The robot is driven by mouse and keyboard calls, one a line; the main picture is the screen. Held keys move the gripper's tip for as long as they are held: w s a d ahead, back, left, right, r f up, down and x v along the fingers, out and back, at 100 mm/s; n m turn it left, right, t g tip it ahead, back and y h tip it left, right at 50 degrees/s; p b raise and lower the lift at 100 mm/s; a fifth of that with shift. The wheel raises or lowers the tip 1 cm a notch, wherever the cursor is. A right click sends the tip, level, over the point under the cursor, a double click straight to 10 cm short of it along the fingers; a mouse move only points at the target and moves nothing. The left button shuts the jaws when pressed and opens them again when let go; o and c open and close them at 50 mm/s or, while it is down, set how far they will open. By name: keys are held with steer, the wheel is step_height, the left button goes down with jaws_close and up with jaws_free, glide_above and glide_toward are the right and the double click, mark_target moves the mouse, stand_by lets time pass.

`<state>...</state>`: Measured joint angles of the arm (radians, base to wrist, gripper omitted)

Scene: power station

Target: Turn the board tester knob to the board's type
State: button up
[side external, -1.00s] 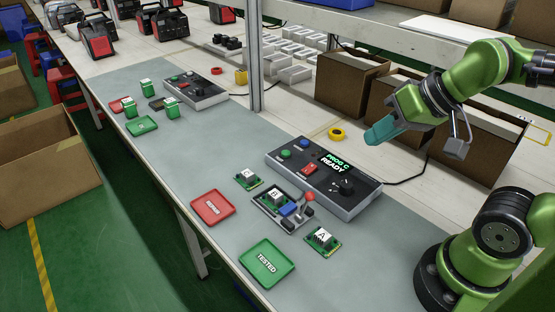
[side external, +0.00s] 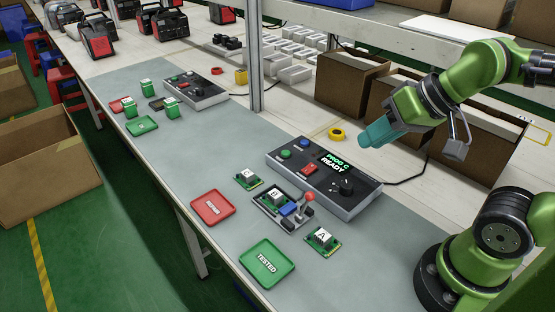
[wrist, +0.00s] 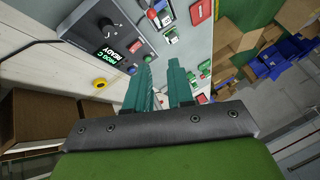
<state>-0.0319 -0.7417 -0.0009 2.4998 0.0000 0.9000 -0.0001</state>
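The board tester (side external: 290,168) is a grey console whose screen reads "PROG C READY". Its black knob (side external: 345,186) sits at the right end, and it also shows in the wrist view (wrist: 106,22). A board (side external: 276,197) with a white label that looks like B sits in the fixture in front of the tester, beside a red-ball lever (side external: 309,197). Another board (side external: 248,179), its letter hard to read, lies left of it; a board marked A (side external: 323,239) lies right. My gripper (side external: 366,140) hangs above and behind the tester, apart from the knob. Its teal fingers (wrist: 162,66) show a gap and hold nothing.
A red tray (side external: 213,208) and a green "TESTED" tray (side external: 267,264) lie at the front edge. Cardboard boxes (side external: 350,86) and a yellow tape roll (side external: 337,133) are behind the tester. A metal post (side external: 255,60) stands further left.

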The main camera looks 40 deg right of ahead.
steer(key=o, duration=0.6)
steer(key=a+f+g, duration=0.1)
steer(key=w+a+f+n+g, duration=0.1)
steer(key=a, duration=0.1)
steer(key=a+f+g, duration=0.1)
steer(key=shift+w+a+y, duration=0.15)
steer(key=shift+w+y, duration=0.2)
steer(key=shift+y, duration=0.05)
steer(key=m+g+h, duration=0.4)
steer(key=m+h, duration=0.4)
steer(key=m, duration=0.7)
glide_toward(346, 184)
steer(key=x, duration=0.8)
steer(key=shift+f, duration=0.35)
steer(key=shift+y, duration=0.3)
steer(key=c, duration=1)
